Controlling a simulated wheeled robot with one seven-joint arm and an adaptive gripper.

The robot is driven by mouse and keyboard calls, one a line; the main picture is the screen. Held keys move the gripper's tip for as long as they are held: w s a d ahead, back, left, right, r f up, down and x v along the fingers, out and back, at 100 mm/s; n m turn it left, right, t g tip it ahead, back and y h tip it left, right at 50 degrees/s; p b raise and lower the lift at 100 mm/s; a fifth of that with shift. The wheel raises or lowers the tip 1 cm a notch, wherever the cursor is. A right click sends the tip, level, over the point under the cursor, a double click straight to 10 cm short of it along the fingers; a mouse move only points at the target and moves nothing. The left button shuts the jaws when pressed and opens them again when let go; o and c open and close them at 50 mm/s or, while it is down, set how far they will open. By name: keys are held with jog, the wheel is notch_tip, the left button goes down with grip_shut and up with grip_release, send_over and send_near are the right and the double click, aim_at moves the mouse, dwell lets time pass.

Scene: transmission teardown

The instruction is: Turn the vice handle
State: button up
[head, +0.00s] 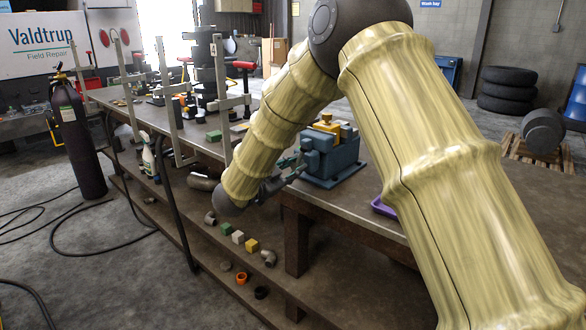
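The blue-grey vice (340,164) stands on the workbench (380,190), right of the middle of the head view. A yellow piece (326,123) sits at the top of the vice, by its jaws. My arm comes in from the right, arches over the vice and reaches down on its left. My gripper (292,170) is at the vice's left front side, pointing right towards it. The fingers are small and dark here and overlap the front of the vice. The vice handle cannot be told apart from them, and I cannot tell whether they touch it.
A lower shelf under the bench holds a green block (226,229), a yellow block (252,245) and pipe elbows (268,258). A purple tray (383,207) lies right of the vice. Upright metal frames (220,85) stand on the bench at left. A dark gas cylinder (77,140) stands on the floor.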

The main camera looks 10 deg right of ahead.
jog(key=shift+o, duration=0.5)
jog(key=shift+s+f, duration=0.1)
jog(key=shift+a+f, duration=0.1)
jog(key=v, duration=1.2)
